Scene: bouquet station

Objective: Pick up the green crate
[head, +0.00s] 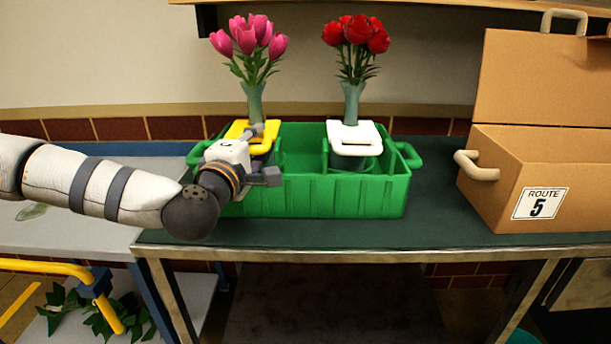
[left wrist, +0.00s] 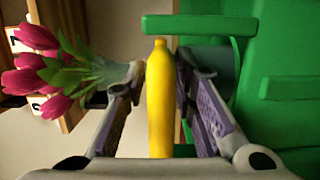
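The green crate (head: 330,197) stands on the dark green table top, with a handle at each end; its right handle (head: 409,156) is clear. In it sit a yellow-topped vase holder (head: 240,128) at the left and a white-topped one (head: 354,134) at the right. My left gripper (head: 262,150) is over the crate's left part, at the yellow holder. My right gripper is not in view.
Pink tulips (head: 249,36) and red flowers (head: 357,34) rise from vases in the holders. An open cardboard box (head: 490,198) marked Route 5 stands at the right, beyond a clear strip of table (head: 435,228). A grey surface (head: 75,235) lies at the left.

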